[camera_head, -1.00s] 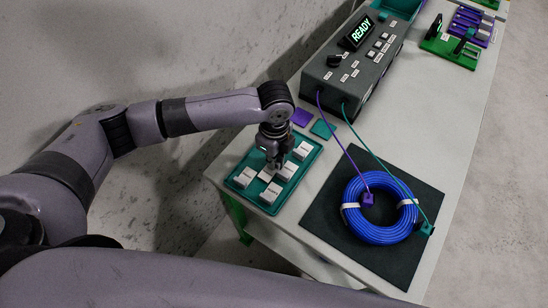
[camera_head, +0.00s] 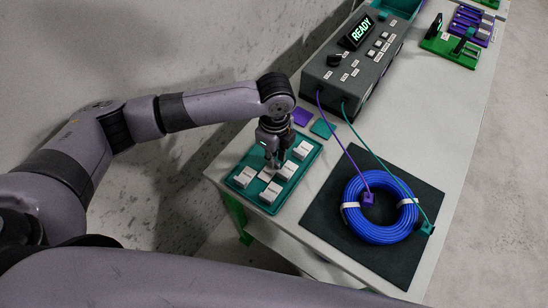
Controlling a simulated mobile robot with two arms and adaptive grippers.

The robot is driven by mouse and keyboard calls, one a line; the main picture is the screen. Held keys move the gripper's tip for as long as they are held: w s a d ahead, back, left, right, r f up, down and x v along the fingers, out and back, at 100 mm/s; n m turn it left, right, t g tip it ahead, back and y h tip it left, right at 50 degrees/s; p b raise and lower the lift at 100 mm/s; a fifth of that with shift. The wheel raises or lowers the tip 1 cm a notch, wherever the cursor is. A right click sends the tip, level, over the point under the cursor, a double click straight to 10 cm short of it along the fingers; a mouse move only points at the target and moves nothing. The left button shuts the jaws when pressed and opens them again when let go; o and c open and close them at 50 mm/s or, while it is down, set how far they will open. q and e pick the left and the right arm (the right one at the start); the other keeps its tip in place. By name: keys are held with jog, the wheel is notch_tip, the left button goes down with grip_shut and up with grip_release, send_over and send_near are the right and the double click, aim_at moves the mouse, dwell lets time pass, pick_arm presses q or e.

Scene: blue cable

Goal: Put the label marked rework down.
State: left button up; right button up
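A teal tray (camera_head: 288,196) on the near left of the white table holds several white label blocks, among them one at the front (camera_head: 270,193), one at the left (camera_head: 244,176) and one at the right (camera_head: 302,150). Their print is too small to read, so I cannot tell which is marked rework. My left gripper (camera_head: 272,160) points down over the middle of the tray, close above or among the labels. Its fingertips are small and dark, and I cannot tell whether it is open or holds a label. My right gripper is not in view.
A blue cable coil (camera_head: 352,222) lies on a black mat (camera_head: 325,218) right of the tray. Purple and teal leads run from it to a dark tester (camera_head: 352,75) reading READY. Purple (camera_head: 301,117) and teal (camera_head: 323,129) squares lie behind the tray. Green and purple fixtures (camera_head: 450,48) stand at the far right.

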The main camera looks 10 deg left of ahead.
pick_arm(q)
notch_tip(320, 180, up, 10)
jog(key=shift+r+b, duration=0.15)
jog(key=shift+b, duration=0.2)
dwell(0.4)
